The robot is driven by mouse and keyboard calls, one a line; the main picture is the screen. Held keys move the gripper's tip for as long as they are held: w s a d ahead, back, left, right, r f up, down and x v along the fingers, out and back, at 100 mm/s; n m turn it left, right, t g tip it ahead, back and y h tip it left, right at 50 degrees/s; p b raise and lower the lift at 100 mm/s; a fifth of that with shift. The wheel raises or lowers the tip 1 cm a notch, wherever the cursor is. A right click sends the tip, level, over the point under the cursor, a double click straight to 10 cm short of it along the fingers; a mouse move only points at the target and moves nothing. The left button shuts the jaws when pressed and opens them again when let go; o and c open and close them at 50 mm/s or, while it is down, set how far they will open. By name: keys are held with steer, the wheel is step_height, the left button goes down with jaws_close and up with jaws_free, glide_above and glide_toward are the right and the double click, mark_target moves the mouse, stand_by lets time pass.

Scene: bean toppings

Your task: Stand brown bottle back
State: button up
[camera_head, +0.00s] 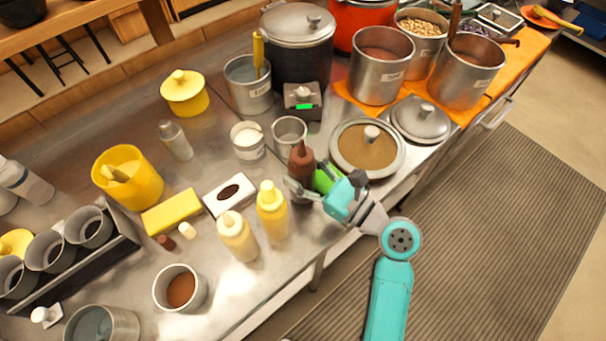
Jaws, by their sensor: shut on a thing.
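The brown bottle (301,157) stands near the front edge of the steel counter (322,226), looking about upright. My gripper (305,186) reaches in from the right and is shut on the brown bottle around its lower body. The gripper fingers hide part of the bottle, and I cannot tell whether its base touches the counter. A green part shows beside the gripper (324,180). Two yellow bottles, one bright (271,210) and one paler (238,237), stand just left of the gripper.
A lidded round pan (345,150) lies close right of the gripper. A small steel cup (289,132), a white-filled cup (247,141) and a scale (303,101) stand behind. A white box (229,194) and yellow block (171,212) lie left. Large pots fill the back.

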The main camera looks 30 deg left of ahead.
steer(key=shift+f, duration=0.95)
steer(key=o, duration=0.7)
steer(key=shift+f, duration=0.1)
steer(key=shift+d, duration=0.1)
steer(key=d, duration=1.1)
steer(key=shift+s+d+f, duration=0.1)
steer(key=shift+s+d, duration=0.3)
